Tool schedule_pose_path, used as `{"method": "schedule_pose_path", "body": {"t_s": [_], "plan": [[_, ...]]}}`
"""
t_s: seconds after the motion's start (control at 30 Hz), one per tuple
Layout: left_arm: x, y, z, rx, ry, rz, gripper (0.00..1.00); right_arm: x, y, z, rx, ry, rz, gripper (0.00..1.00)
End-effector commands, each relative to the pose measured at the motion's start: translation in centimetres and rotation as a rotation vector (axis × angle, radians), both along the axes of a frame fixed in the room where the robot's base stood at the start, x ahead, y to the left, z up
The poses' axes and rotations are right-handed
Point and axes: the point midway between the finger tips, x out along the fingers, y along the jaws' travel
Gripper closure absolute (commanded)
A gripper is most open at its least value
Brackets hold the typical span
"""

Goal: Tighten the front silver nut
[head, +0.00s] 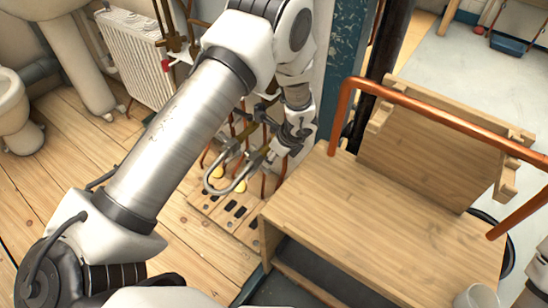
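My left arm comes in from the lower left and bends down at the wrist. My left gripper (276,156) is beside the pipework at the middle of the head view, and its fingers are small and dark against it. I cannot tell whether they are open or shut, or whether they touch a fitting. A silver U-shaped pipe (233,186) lies just left of the gripper. I cannot make out the front silver nut; it is too small or hidden by the gripper and arm.
A wooden bench (385,235) with a bent copper pipe (430,118) over it stands to the right. A slotted wooden board (233,212) lies below the U-shaped pipe. A blue post (343,62) rises behind the wrist. A white radiator (130,55) is behind left.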

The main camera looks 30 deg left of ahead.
Motion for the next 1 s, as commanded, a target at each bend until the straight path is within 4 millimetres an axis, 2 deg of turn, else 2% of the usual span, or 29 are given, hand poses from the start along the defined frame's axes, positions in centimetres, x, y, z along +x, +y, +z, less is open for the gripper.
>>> {"method": "schedule_pose_path", "body": {"t_s": [0.33,0.47,0.7,0.83,1.0], "plan": [[0.1,2.3,-6.0,-0.001,0.004,-0.001,0.52,0.0,0.0,-2.5,0.0,0.001,0.0,0.51],[0.2,2.8,-6.9,-0.001,0.001,0.0,0.52,0.0,0.0,-2.7,0.0,0.001,0.0,0.51],[0.2,2.9,-7.0,0.0,0.001,-0.001,0.52,0.0,0.0,-2.7,0.0,0.001,0.0,0.51],[0.2,2.9,-7.0,0.0,0.001,-0.001,0.98,0.0,0.0,-2.7,0.0,0.0,0.0,0.51],[0.2,2.9,-7.0,0.0,0.002,-0.001,1.0,0.0,0.0,-2.7,0.0,0.0,0.0,0.51]]}}
